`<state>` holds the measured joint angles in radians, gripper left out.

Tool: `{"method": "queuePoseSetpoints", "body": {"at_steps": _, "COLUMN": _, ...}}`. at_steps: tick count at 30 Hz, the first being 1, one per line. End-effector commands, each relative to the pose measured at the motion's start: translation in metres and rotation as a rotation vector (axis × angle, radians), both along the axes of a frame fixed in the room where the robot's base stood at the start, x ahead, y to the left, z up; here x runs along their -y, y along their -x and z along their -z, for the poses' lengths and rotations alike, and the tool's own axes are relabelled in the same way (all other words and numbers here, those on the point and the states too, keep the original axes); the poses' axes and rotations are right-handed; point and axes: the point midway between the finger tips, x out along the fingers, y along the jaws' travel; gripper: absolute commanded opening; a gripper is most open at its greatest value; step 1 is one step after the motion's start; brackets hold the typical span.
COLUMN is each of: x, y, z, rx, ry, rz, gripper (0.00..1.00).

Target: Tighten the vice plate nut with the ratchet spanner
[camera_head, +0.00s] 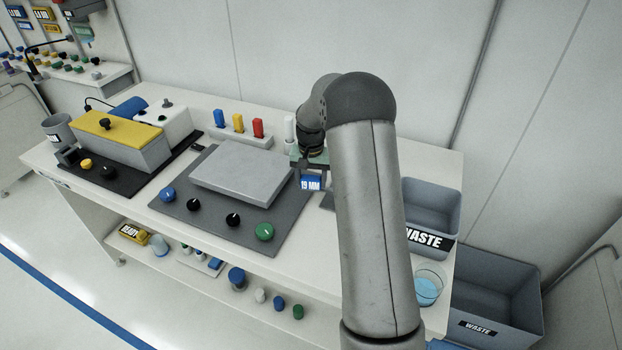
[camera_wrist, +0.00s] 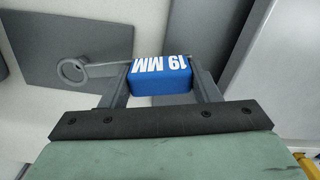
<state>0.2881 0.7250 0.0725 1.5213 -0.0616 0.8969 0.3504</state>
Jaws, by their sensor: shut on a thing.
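My gripper (camera_head: 309,176) is shut on the blue handle (camera_wrist: 160,82) of the ratchet spanner, which is marked 19 MM. In the wrist view the spanner's thin grey shaft runs left from the handle to a ring head (camera_wrist: 72,70). The head camera shows the spanner (camera_head: 312,184) above the bench, right of the grey slab; its ring is not clear there. At the bench's left, a yellow plate (camera_head: 128,131) lies on a grey block, with a dark knob-like nut (camera_head: 105,124) on top. I cannot tell for certain that this is the vice plate nut.
A grey slab (camera_head: 240,178) with several knobs in front lies mid-bench. Blue, yellow and red pieces (camera_head: 238,123) stand in a rack behind it. A grey WASTE bin (camera_head: 431,205) and a glass of blue liquid (camera_head: 428,287) are at the right. A grey cup (camera_head: 57,131) stands far left.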

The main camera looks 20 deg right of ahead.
Motion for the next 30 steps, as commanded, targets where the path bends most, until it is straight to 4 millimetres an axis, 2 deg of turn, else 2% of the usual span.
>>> {"method": "queuePoseSetpoints", "body": {"at_steps": 8, "x": 0.0, "y": 0.0, "z": 0.0, "rx": 0.001, "ry": 0.001, "rz": 0.0, "gripper": 0.27}}
{"method": "queuePoseSetpoints", "body": {"at_steps": 21, "x": 0.0, "y": 0.0, "z": 0.019, "rx": 0.001, "ry": -0.001, "rz": -0.001, "gripper": 0.27}}
{"method": "queuePoseSetpoints", "body": {"at_steps": 30, "x": 0.0, "y": 0.0, "z": 0.019, "rx": 0.001, "ry": 0.0, "rz": 0.0, "gripper": 0.27}}
